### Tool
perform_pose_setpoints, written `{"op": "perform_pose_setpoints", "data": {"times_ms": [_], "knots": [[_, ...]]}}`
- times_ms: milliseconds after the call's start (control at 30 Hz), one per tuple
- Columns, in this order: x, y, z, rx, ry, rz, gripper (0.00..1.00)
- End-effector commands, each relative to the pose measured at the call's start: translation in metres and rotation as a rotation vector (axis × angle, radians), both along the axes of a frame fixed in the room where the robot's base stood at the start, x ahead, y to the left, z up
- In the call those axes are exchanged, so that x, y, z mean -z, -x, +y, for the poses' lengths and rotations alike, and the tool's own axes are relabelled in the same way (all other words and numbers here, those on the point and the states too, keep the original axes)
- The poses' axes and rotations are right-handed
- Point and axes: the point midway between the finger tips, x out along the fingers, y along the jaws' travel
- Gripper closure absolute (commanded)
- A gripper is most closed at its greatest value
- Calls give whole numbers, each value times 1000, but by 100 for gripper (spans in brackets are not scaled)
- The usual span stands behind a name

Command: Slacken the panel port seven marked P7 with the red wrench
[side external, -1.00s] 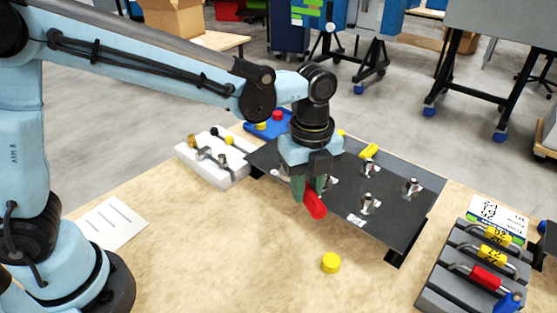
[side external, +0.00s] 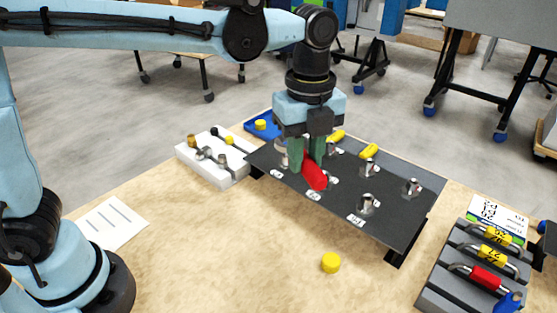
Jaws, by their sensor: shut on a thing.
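My gripper (side external: 308,160) points down over the black panel (side external: 400,226), its green fingers shut on a red-handled tool, which I take to be the red wrench (side external: 315,175). The handle slants down toward the front right; its head is hidden by the fingers and panel fittings, so I cannot tell whether it sits on a port. Silver ports stand on the panel, including one at the front right (side external: 367,204) and one at the far right (side external: 412,187). White labels lie beside ports, but their marks are too small to read, so I cannot pick out P7.
A grey rack (side external: 436,290) at the right holds tools with yellow, red and blue sleeves. A white block (side external: 226,178) with fittings stands left of the panel. A yellow cap (side external: 331,263) lies on the wooden table. Yellow pieces (side external: 369,151) sit on the panel.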

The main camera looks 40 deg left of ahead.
Motion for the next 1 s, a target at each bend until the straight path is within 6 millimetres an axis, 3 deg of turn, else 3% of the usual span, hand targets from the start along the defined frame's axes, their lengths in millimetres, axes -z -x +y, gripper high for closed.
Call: {"op": "perform_pose_setpoints", "data": {"times_ms": [267,433,1000], "knots": [[1,0,1,8,0,0,100],[6,2,13,107,0,0,100],[49,35,90,872,-1,-1,100]]}}
